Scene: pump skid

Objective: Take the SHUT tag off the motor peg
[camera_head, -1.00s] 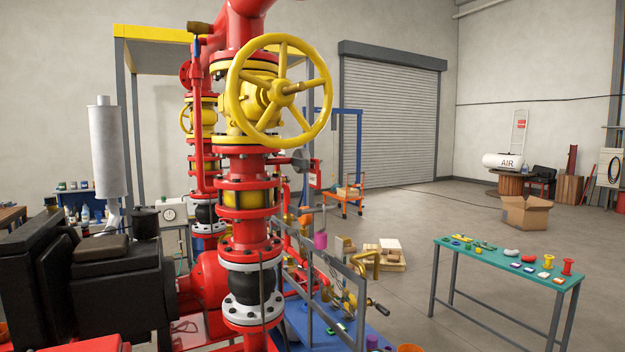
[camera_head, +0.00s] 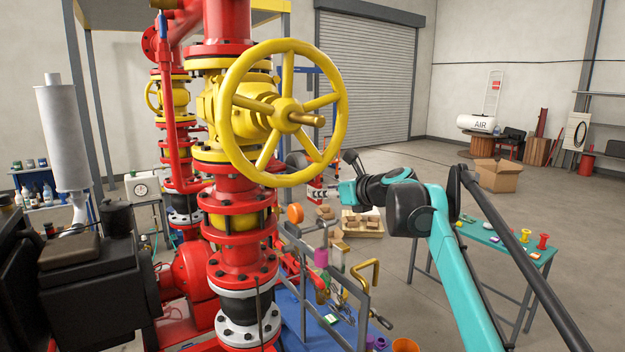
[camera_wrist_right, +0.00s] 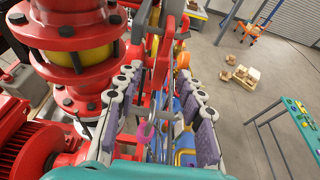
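My right gripper (camera_head: 322,193) reaches in from the right in the head view, just right of the red pipe column and below the yellow handwheel. In the right wrist view my right gripper (camera_wrist_right: 155,80) is open, its two rows of purple pads well apart. Thin grey rail parts and small hanging pieces show between and beyond the fingers. I see nothing clearly held. I cannot make out the SHUT tag or its lettering, nor tell which peg is the motor peg. A red finned housing (camera_wrist_right: 22,138) lies at the lower left of the wrist view. My left gripper is not in view.
The yellow handwheel (camera_head: 335,105) juts out above my right gripper. A green table (camera_head: 490,238) with small parts is at the right. Open floor lies beyond.

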